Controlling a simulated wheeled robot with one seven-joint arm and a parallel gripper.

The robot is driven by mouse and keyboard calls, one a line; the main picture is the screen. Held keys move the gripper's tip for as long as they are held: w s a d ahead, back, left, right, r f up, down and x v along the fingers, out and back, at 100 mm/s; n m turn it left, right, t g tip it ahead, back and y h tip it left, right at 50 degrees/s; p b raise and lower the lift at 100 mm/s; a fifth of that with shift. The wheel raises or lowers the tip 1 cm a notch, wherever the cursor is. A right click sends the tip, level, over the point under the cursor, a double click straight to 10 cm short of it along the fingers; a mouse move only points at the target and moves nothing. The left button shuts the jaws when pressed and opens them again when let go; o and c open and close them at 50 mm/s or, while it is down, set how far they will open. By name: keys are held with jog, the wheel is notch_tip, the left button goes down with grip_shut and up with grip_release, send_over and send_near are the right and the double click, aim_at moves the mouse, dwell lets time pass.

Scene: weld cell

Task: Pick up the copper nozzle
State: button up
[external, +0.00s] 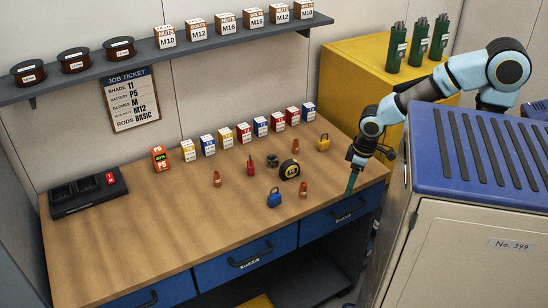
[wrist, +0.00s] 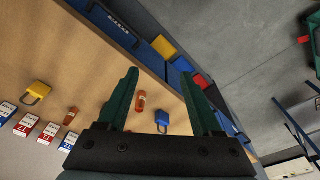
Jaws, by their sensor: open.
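Several small copper nozzles stand on the wooden workbench: one at the front right (external: 303,189), one at the back right (external: 295,145), one further left (external: 217,178). My gripper (external: 351,184) is open and empty, pointing down near the bench's right end, to the right of the front-right nozzle. In the wrist view one copper nozzle (wrist: 140,101) shows between the spread fingers (wrist: 160,75), nearer the left one. It looks apart from them. Another nozzle (wrist: 70,115) lies further left in that view.
A blue padlock (external: 274,198), a tape measure (external: 290,169) and a yellow padlock (external: 324,142) stand around the right-hand nozzles. A row of small boxes (external: 243,133) lines the back. The bench's front left (external: 130,235) is clear.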

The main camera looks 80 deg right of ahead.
notch_tip(320, 180, up, 5)
jog(key=m+t+y+b, duration=0.15)
jog(key=m+t, duration=0.45)
jog(key=m, duration=1)
jog(key=m+t+y, duration=0.2)
jog(key=m+t, duration=0.3)
jog(key=m, duration=1.1)
send_over(222, 185)
jog(key=s+d, duration=0.2)
jog(key=s, duration=0.7)
notch_tip(222, 185, down, 12)
jog(key=shift+s+d+f, duration=0.1)
jog(key=shift+d+f, duration=0.05)
jog(key=shift+f, duration=0.1)
jog(key=shift+t, duration=0.3)
jog(key=p+x, duration=0.1)
jog(key=x, duration=0.3)
jog(key=shift+w+f, duration=0.15)
jog(key=shift+w, duration=0.1)
jog(key=p+x, duration=0.3)
jog(key=x, duration=0.2)
jog(key=shift+f, duration=0.25)
jog(key=shift+w+f, duration=0.3)
jog(key=shift+w, duration=0.05)
grip_shut()
